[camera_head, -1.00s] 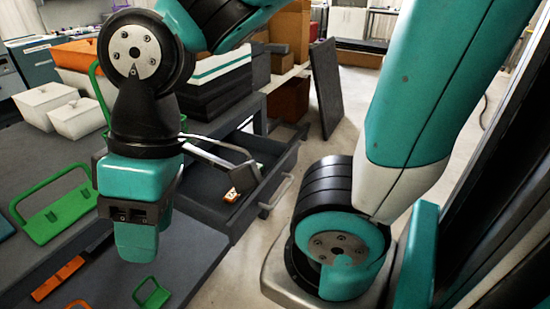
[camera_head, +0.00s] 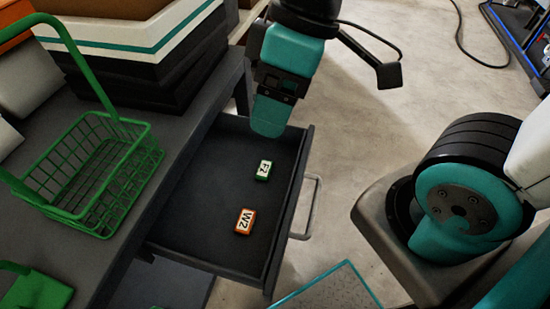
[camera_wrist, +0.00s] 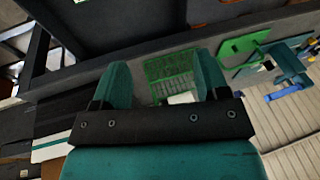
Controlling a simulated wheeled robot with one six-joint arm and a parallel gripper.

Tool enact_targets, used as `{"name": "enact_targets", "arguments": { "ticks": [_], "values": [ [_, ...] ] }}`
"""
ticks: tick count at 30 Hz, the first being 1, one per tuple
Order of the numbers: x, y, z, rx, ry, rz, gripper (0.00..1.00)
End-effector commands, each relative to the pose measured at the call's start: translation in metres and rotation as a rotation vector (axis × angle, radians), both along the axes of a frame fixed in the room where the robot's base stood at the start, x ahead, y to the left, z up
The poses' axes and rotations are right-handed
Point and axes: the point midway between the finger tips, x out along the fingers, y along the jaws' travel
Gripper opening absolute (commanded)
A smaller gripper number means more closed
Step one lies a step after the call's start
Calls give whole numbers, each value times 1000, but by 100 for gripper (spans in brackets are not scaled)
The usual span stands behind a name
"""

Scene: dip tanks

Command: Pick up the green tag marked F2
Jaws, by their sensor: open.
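The green tag marked F2 (camera_head: 263,170) lies in the open drawer (camera_head: 196,235), toward its far end, with its white label face up. An orange tag marked W2 (camera_head: 245,220) lies nearer in the same drawer. My gripper (camera_head: 270,118) hangs above the far end of the drawer, beyond the F2 tag and apart from it. In the wrist view my gripper (camera_wrist: 162,80) shows two teal fingers spread apart, with nothing held between them. Neither tag can be made out in the wrist view.
A green wire basket (camera_head: 95,180) stands on the dark table left of the drawer. A stack of dark boxes (camera_head: 150,60) stands behind it. The drawer's handle (camera_head: 313,205) sticks out to the right.

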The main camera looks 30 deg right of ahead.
Motion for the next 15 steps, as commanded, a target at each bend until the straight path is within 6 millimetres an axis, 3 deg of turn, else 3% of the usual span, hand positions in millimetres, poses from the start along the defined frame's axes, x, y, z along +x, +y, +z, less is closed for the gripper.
{"name": "enact_targets", "arguments": {
  "ticks": [1, 9, 15],
  "values": [
    [13, -3, -18, -18, -24, 90, 68],
    [90, -31, -95, -114, -178, 810, 68],
    [130, -49, -141, -134, -231, 1256, 68]
  ]
}}
